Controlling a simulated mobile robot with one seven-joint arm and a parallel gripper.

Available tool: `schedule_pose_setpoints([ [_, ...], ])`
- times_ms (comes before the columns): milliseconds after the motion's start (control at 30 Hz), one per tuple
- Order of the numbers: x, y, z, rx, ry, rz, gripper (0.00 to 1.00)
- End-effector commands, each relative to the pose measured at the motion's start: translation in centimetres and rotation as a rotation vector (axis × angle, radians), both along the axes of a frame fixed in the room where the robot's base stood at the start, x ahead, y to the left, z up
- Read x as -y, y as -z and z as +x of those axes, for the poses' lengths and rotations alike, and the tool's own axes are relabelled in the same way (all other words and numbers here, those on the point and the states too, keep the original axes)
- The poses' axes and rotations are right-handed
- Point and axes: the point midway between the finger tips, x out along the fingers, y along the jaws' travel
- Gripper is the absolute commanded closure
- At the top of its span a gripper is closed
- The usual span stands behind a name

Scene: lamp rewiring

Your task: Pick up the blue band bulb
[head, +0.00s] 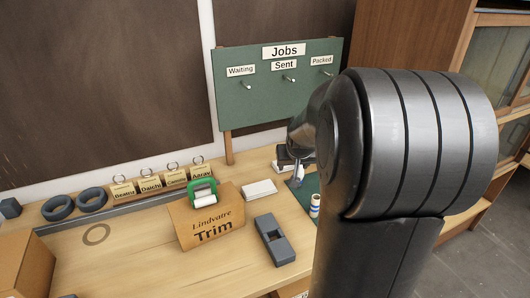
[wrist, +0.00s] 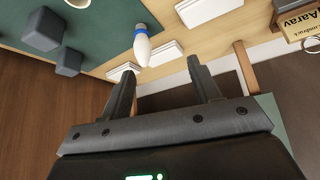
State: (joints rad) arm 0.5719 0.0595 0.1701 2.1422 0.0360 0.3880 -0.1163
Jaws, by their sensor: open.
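In the head view my arm covers most of the gripper. A small white thing with blue on it (head: 315,206) stands beside the arm there; I cannot tell whether it is the same bulb.
White blocks (wrist: 165,53) lie close to the bulb. A green mat (wrist: 100,42) holds dark grey blocks (wrist: 68,61). In the head view, a Trim box (head: 205,228), a grey tool (head: 274,240) and name-card stands (head: 150,186) are on the bench. The Jobs board (head: 270,105) stands behind.

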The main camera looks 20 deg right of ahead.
Motion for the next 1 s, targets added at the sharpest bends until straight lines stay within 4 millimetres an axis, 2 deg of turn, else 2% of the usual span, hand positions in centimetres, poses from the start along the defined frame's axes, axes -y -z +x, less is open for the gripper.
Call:
schedule_pose_setpoints([
  [33,1.6,1.2,0.6,0.002,0.021,0.007,0.43],
  [100,3.2,2.2,1.4,0.01,0.038,0.01,0.43],
  [200,4.8,3.3,2.0,0.017,0.057,0.013,0.43],
  [300,5.7,3.9,2.3,0.022,0.066,0.015,0.43],
  [700,6.7,8.0,4.7,0.023,0.067,0.015,0.43],
  [1000,6.8,9.5,5.8,0.023,0.066,0.016,0.43],
])
